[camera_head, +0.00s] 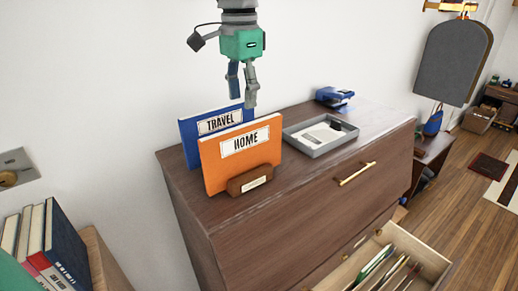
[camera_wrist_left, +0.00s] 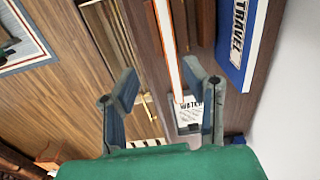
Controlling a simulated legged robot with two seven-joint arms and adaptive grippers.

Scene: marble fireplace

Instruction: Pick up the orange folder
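The orange folder (camera_head: 230,165), labelled HOME, stands upright on the dark wooden cabinet top, in front of a blue TRAVEL folder (camera_head: 192,146). A small brown label block (camera_head: 253,180) sits at its front base. My left gripper (camera_head: 243,101) points down above the folders' right part, empty and apparently not touching. In the left wrist view my left gripper (camera_wrist_left: 160,76) has its fingers spread. The orange folder's thin edge (camera_wrist_left: 166,45) runs up between the fingers' lines, nearer the right finger, and the blue folder (camera_wrist_left: 243,40) is to the right. My right gripper is not in view.
A grey paper tray (camera_head: 350,135) and a blue stapler-like object (camera_head: 334,97) stand right of the folders. An open drawer (camera_head: 432,257) with files juts out below. Books (camera_head: 60,245) stand at lower left. A white wall is behind the cabinet.

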